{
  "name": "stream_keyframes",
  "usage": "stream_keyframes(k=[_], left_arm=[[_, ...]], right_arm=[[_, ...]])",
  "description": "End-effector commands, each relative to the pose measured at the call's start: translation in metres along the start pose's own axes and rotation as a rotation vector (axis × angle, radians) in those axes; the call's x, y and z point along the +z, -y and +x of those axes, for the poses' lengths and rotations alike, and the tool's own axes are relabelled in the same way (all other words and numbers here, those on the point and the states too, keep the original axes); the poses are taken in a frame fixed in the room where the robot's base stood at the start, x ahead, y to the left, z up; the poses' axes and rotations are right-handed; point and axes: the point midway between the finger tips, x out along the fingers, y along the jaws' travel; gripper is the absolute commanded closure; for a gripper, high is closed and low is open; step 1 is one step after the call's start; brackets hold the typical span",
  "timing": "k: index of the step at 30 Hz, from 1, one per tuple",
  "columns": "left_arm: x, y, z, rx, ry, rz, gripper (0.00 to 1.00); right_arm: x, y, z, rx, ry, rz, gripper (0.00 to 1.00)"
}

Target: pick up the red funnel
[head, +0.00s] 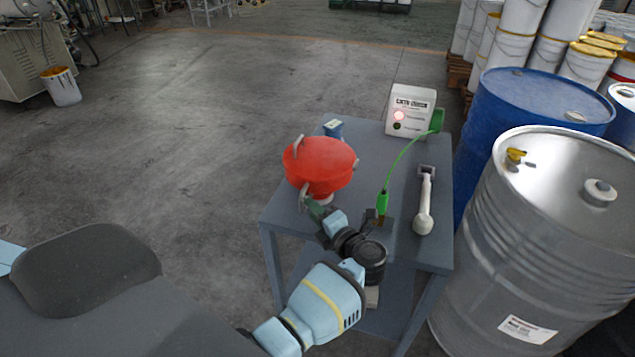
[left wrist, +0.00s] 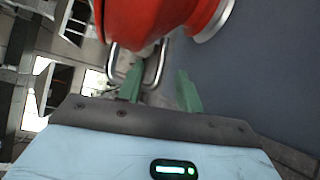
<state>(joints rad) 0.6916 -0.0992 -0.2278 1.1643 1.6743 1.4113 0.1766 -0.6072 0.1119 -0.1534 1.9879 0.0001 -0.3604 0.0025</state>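The red funnel (head: 318,163) stands at the left side of the grey table (head: 372,155). It has a wide red body, metal loop handles around it and a pale lower end. My left gripper (head: 311,203) is at the funnel's near side, close to the near handle. In the left wrist view the funnel (left wrist: 160,18) fills the top. Between and just beyond the green fingertips of my left gripper (left wrist: 160,88) is a metal loop handle (left wrist: 158,65). The fingers are apart; I cannot tell if either touches the handle. My right gripper is out of view.
A white box (head: 408,110) with a red light stands at the table's back; a green cable runs to a green clamp (head: 382,202). A pale-ended tool (head: 424,205) lies at the right. A steel drum (head: 545,230) and blue drum (head: 535,100) stand close right.

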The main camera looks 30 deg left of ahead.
Motion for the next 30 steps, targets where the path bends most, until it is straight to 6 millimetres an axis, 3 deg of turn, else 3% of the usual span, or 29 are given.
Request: stream_keyframes(k=[6, 14, 22, 30], left_arm=[[0.001, -0.001, 0.023, 0.002, 0.001, -0.001, 0.64], [0.0, 0.0, 0.025, -0.001, 0.001, -0.001, 0.64], [0.0, 0.0, 0.025, 0.0, 0.001, -0.001, 0.98], [0.001, -0.002, 0.025, 0.002, 0.002, -0.004, 1.0]], right_arm=[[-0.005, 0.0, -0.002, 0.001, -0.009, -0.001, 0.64], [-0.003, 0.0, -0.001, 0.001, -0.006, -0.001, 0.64], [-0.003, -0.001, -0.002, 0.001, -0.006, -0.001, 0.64], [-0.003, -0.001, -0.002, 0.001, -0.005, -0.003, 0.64]])
